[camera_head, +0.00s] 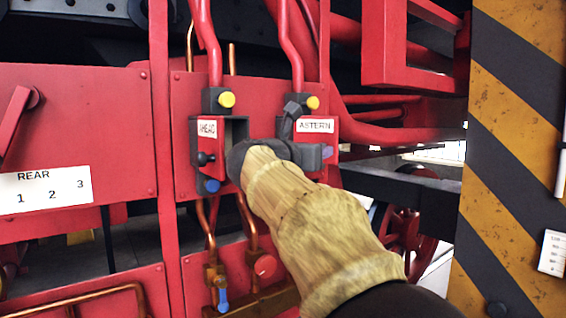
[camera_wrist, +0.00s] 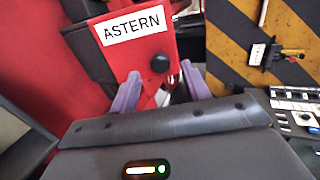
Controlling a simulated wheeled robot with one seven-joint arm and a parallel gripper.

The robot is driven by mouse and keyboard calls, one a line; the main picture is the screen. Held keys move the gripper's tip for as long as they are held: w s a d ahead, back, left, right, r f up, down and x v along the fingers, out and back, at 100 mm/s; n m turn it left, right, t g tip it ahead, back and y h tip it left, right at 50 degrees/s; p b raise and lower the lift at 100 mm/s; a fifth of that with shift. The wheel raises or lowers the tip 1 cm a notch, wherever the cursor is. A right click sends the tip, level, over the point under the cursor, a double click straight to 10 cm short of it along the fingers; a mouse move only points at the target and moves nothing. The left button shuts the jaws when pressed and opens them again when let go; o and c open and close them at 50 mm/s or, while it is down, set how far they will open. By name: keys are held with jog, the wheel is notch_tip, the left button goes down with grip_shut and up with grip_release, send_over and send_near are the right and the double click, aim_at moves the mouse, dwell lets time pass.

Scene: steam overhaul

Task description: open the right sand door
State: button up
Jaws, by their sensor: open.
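The right sand door, red with a white ASTERN label (camera_head: 315,125), is on the right box of the red panel. My arm hides its lower part in the head view. In the wrist view the door (camera_wrist: 135,55) fills the upper middle, with a round black knob (camera_wrist: 160,63) near its lower right corner. My gripper (camera_wrist: 161,73) is open and empty, its two purple fingers on either side of the knob; I cannot tell whether they touch it. The gripper (camera_head: 325,152) also shows in the head view at the box's lower front. I cannot tell whether the door is ajar.
The left sand door, labelled AHEAD (camera_head: 207,129), stands open beside a dark box opening. Red pipes and copper tubes run above and below. A yellow-and-black striped post (camera_head: 515,150) stands close on the right. A REAR 1 2 3 plate (camera_head: 45,190) is at left.

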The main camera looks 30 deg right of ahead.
jog(key=b+v, duration=0.4)
jog(key=v, duration=1.1)
